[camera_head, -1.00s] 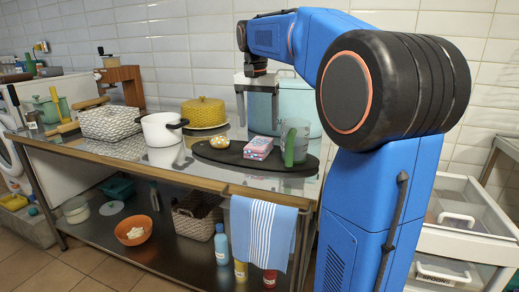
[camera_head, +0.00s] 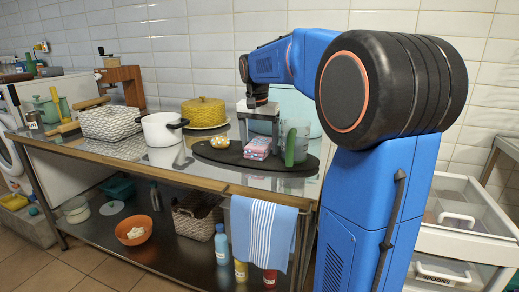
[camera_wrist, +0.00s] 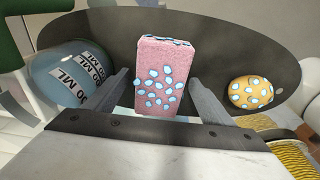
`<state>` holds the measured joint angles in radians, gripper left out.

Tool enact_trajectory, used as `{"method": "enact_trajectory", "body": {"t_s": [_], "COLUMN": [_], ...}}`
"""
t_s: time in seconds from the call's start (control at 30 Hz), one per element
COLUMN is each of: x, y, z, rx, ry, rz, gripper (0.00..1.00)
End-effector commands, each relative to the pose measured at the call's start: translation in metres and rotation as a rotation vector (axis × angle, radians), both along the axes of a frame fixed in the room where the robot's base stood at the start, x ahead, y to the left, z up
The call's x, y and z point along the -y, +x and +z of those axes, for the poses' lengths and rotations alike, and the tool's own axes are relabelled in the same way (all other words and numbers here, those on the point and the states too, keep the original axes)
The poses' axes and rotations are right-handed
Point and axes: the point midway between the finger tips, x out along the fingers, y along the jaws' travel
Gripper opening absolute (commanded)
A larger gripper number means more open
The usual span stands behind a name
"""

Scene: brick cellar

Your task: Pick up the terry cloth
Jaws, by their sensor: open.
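The pink folded cloth with light-blue dots, which seems to be the terry cloth (camera_head: 258,147), lies on a dark oval board (camera_head: 226,154) on the table. In the wrist view the cloth (camera_wrist: 166,75) stands out in the middle, between the two fingers of my gripper (camera_wrist: 160,84). The fingers are apart, one on each side of it, and do not visibly grip it. In the head view my gripper (camera_head: 259,136) is open and low over the cloth. Whether either finger touches it, I cannot tell.
A clear measuring beaker (camera_wrist: 62,75) with a green handle stands left of the cloth in the wrist view. A yellow dotted roundish item (camera_wrist: 251,92) lies to the right. A striped towel (camera_head: 262,232) hangs in front.

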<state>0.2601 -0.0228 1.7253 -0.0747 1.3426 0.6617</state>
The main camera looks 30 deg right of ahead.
Motion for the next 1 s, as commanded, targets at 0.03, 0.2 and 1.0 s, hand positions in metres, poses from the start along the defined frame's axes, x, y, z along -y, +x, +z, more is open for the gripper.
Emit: {"method": "enact_trajectory", "body": {"t_s": [0.03,0.2,1.0], "x": [0.000,0.000,0.000], "y": [0.000,0.000,0.001], "z": [0.000,0.000,0.063], "rx": [0.000,0.000,0.002], "ry": [0.000,0.000,-0.001], "rz": [0.000,0.000,0.000], "gripper": [0.77,0.53,0.36]}}
